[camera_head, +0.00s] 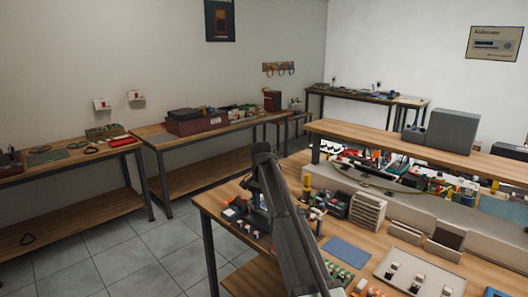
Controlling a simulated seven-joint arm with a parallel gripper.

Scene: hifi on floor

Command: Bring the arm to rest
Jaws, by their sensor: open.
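My arm (283,219) shows as a dark grey link. It rises from the bottom edge, slightly right of the middle, and leans up and to the left. Its upper end stands in front of the near workbench (215,198) and the floor behind it. Another dark part shows just left of the link, and I cannot make out what it is. I cannot make out my gripper or its fingers. The link covers part of the bench top.
Small boxes, a blue mat (346,252) and a pale tray (418,275) crowd the near bench. A raised shelf (360,139) carries a grey box (452,135). More workbenches (190,140) line the walls.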

